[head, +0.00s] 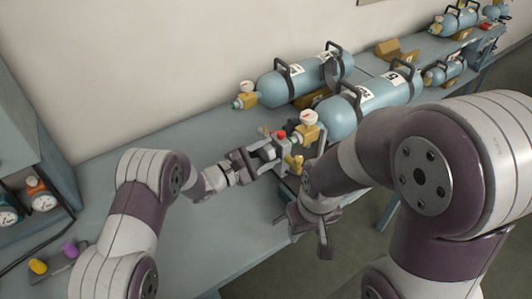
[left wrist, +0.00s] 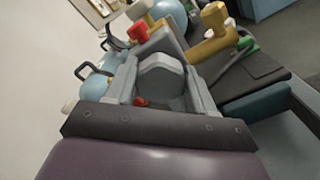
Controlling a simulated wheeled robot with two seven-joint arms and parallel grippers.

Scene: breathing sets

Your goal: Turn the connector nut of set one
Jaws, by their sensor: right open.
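The nearest breathing set is a blue cylinder (head: 362,108) with a dark handle, on the bench. At its left end are a brass valve (head: 308,133), a white gauge (head: 310,117) and a red knob (head: 281,135). My left gripper (head: 262,157) is at these fittings, just left of the cylinder's end. My right gripper (head: 309,220) is open and empty, lower, at the bench edge.
A second blue cylinder (head: 300,78) lies behind on the bench (head: 200,245). A cabinet with gauges (head: 41,195) is at left; yellow (head: 38,266) and purple (head: 70,250) knobs lie in front. The front left bench is mostly clear.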

